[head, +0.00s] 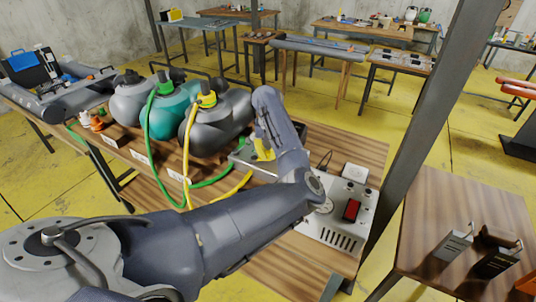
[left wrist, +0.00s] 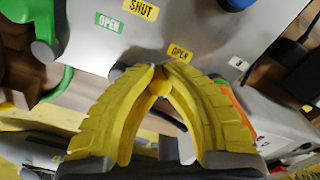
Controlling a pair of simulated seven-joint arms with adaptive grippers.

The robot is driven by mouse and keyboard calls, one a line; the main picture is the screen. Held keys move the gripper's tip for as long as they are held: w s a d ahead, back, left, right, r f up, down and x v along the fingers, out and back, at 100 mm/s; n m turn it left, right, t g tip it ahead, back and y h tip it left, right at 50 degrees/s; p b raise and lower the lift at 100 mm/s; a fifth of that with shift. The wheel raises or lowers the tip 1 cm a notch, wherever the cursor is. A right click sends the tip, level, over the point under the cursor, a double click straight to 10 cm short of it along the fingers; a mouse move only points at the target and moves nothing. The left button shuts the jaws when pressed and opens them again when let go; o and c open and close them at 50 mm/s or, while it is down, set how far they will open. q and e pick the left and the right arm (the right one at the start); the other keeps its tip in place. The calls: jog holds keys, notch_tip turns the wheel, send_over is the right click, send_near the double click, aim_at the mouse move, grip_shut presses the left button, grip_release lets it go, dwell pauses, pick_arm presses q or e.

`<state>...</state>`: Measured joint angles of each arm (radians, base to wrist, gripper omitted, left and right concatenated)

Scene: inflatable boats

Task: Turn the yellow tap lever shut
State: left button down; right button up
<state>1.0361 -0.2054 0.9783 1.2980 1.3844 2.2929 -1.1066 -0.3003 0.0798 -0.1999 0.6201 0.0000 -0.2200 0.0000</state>
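My left gripper (head: 262,150) reaches down over the grey tap box (head: 240,157) on the wooden bench. In the left wrist view its two yellow fingers (left wrist: 160,76) arch together, tips close, around a small yellow piece, which looks like the yellow tap lever (left wrist: 158,89). Most of the lever is hidden by the fingers. The box face bears a yellow SHUT label (left wrist: 141,9), a yellow OPEN label (left wrist: 179,53) and a green OPEN label (left wrist: 109,22). A green lever (left wrist: 54,82) shows at the left. My right gripper is not in view.
Grey (head: 222,128) and teal (head: 174,112) inflated shapes, with yellow (head: 187,150) and green (head: 147,120) hoses, stand left of the box. A grey unit with a red switch (head: 351,209) is at right. A steel post (head: 425,130) rises beyond the bench.

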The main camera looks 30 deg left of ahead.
pick_arm(q)
jog(key=n, duration=0.1)
jog(key=w+a+n, duration=0.1)
jog(key=n, duration=0.1)
jog(key=shift+w, duration=0.1)
jog(key=n, duration=0.1)
jog(key=a+n, duration=0.1)
jog(key=w+n, duration=0.1)
jog(key=n, duration=0.1)
jog(key=shift+a, duration=0.25)
jog(key=shift+w+a+n, duration=0.1)
jog(key=shift+a+n, duration=0.45)
jog(key=shift+n, duration=0.7)
jog(key=shift+w+a+n, duration=0.1)
jog(key=shift+a+n, duration=0.45)
jog(key=shift+n, duration=0.7)
jog(key=shift+s+a+r, duration=0.1)
jog(key=c, duration=1.2)
grip_release()
jog(key=shift+c, duration=0.2)
notch_tip(320, 180, up, 12)
